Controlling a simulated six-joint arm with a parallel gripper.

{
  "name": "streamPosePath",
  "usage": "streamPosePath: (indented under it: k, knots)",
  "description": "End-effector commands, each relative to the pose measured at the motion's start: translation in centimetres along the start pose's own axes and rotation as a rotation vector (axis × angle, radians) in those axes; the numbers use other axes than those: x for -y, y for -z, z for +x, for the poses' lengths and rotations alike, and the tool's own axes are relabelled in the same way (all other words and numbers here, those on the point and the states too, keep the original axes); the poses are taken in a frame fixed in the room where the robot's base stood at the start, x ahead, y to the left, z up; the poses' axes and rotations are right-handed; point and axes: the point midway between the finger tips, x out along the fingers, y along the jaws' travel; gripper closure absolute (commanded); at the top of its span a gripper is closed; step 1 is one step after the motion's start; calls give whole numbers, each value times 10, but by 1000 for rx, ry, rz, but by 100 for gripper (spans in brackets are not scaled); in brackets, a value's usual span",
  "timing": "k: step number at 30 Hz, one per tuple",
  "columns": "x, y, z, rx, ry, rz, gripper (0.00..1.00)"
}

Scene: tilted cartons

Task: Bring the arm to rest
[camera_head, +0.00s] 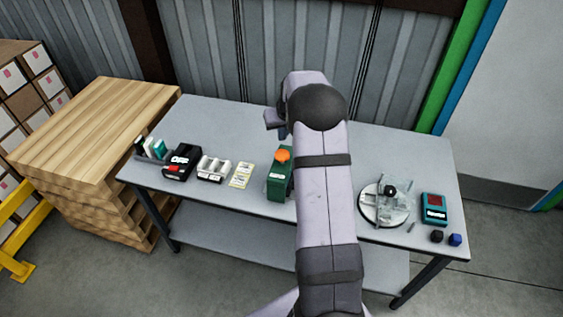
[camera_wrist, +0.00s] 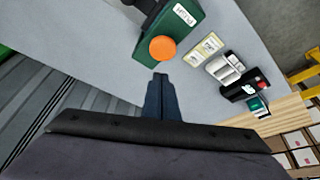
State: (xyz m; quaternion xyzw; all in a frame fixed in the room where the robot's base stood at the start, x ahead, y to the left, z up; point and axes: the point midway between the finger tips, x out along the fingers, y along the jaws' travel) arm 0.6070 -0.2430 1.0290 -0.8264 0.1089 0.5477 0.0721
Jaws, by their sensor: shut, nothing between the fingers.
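My arm reaches out over the grey table (camera_head: 230,118) in the head view, its links covering the table's middle. My gripper (camera_wrist: 160,78) shows in the wrist view with its dark fingers together and nothing between them. In the head view the gripper is mostly hidden behind my arm. A green box with an orange round button (camera_head: 280,184) stands on the table close to my arm. It also shows in the wrist view just beyond my fingertips, with a "PUSH" label; I cannot tell the exact gap.
Left on the table are a black device (camera_head: 180,162), a white tray (camera_head: 213,168) and yellow-white cards (camera_head: 242,174). Right are a round plate with a clear object (camera_head: 385,205), a teal device (camera_head: 434,208) and two small dark cubes. Wooden pallets (camera_head: 95,125) stand left; a ribbed wall is behind.

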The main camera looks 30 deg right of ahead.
Motion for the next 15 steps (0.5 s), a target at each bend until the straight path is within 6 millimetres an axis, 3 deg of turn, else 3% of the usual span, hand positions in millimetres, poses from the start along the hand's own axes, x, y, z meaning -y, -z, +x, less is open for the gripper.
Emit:
streamPosePath:
  k: [4,15]
  knots:
    - [0,4,-8,0,0,0,100]
    - [0,4,-9,0,0,0,100]
